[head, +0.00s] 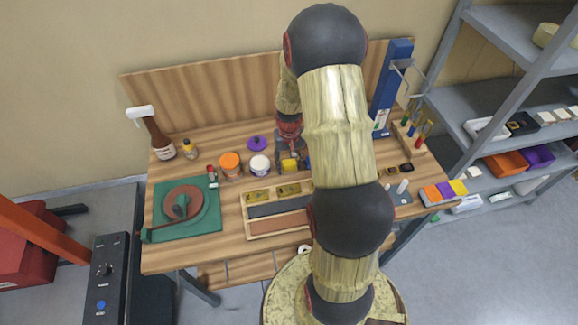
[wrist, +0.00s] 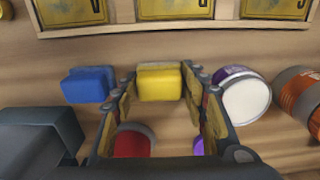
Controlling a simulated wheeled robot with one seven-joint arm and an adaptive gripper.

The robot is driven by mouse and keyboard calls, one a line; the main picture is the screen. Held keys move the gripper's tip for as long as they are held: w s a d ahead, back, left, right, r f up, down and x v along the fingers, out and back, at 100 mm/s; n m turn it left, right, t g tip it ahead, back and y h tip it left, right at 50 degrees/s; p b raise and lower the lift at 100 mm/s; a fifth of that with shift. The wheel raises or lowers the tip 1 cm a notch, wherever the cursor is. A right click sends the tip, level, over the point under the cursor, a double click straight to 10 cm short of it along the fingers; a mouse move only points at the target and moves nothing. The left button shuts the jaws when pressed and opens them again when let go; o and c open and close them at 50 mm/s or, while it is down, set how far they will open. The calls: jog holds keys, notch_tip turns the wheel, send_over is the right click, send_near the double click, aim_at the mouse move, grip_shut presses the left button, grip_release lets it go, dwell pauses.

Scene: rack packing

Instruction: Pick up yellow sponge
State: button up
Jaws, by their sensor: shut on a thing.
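The yellow sponge (wrist: 159,82) is a small rounded block between the two fingers of my gripper (wrist: 161,76) in the wrist view. My gripper is shut on it, with a finger at its left and right sides. In the head view the sponge (head: 289,165) shows just below my gripper (head: 290,158), over the back middle of the workbench. Whether the sponge touches the bench top cannot be told. My arm hides part of the bench to its right.
A blue sponge (wrist: 88,85) lies close to the left finger in the wrist view. A white-lidded jar (wrist: 245,98) and an orange jar (wrist: 299,92) stand right. A red-topped jar (wrist: 133,141) shows between the fingers. A wooden tray (head: 247,218) lies in front.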

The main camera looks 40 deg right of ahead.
aim_at(289, 162)
jog(key=shift+c, duration=1.1)
jog(key=shift+r, duration=0.55)
notch_tip(289, 162, up, 2)
jog(key=shift+r+p, duration=0.2)
jog(key=shift+p, duration=0.1)
jog(key=s+a+r+p, duration=0.1)
jog(key=s+a+r, duration=0.8)
jog(key=s, duration=0.1)
jog(key=shift+s+r, duration=0.25)
jog(key=shift+s, duration=0.1)
